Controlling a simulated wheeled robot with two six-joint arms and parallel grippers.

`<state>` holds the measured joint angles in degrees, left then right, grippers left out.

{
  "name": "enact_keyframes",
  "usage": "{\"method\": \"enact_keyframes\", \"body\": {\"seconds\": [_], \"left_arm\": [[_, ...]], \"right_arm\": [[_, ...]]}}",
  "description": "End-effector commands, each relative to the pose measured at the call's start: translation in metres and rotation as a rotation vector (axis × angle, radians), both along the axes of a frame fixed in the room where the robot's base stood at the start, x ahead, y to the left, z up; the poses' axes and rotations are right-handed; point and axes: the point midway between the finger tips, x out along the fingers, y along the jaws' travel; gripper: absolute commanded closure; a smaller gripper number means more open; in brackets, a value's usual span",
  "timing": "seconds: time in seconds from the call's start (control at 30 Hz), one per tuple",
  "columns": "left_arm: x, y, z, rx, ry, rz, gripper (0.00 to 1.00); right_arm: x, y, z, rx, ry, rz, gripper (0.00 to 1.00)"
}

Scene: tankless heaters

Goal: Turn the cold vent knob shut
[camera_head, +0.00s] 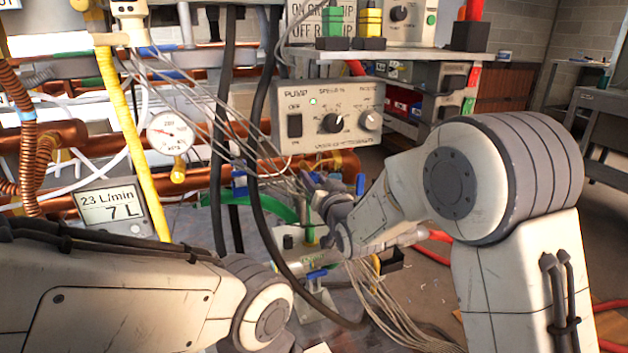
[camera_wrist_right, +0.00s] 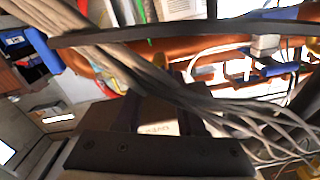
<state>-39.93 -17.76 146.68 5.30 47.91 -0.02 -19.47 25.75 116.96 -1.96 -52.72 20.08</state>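My right gripper (camera_head: 318,190) is in the middle of the head view, among thin grey cables and below the pump box. Its dark fingers show apart in the right wrist view (camera_wrist_right: 160,115), with a pale lettered surface visible between them. I see nothing clamped there. I cannot tell which part is the cold vent knob. Blue handles show near the gripper: one to its right (camera_head: 360,184), one below it (camera_head: 317,274) and one to its left (camera_head: 240,190). A blue part (camera_wrist_right: 280,70) also shows in the right wrist view. My left arm crosses the lower left; its gripper is not visible.
A pump box (camera_head: 330,117) with dials stands above my right gripper. Copper pipes, a round gauge (camera_head: 170,133), a yellow hose (camera_head: 128,140) and a flow display (camera_head: 113,207) are to the left. Black hoses and a cable bundle (camera_head: 385,315) hang close to the gripper.

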Motion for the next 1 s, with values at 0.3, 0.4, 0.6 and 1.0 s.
{"method": "enact_keyframes", "body": {"seconds": [0.3, 0.4, 0.6, 1.0], "left_arm": [[0.0000, 0.0000, -0.0004, 0.000, 0.000, 0.000, 1.00], [0.0000, -0.0001, -0.0008, 0.000, 0.000, 0.000, 1.00], [0.0000, 0.0000, -0.0020, 0.000, 0.000, 0.000, 1.00], [0.0000, 0.0000, -0.0045, 0.000, 0.000, 0.000, 1.00]], "right_arm": [[-0.0004, 0.0002, -0.0001, 0.022, 0.008, 0.001, 1.00], [-0.0004, 0.0002, -0.0002, 0.054, 0.021, 0.001, 1.00], [-0.0004, 0.0002, -0.0005, 0.171, 0.065, 0.001, 1.00], [-0.0003, 0.0000, -0.0011, 0.518, 0.200, 0.001, 1.00]]}}
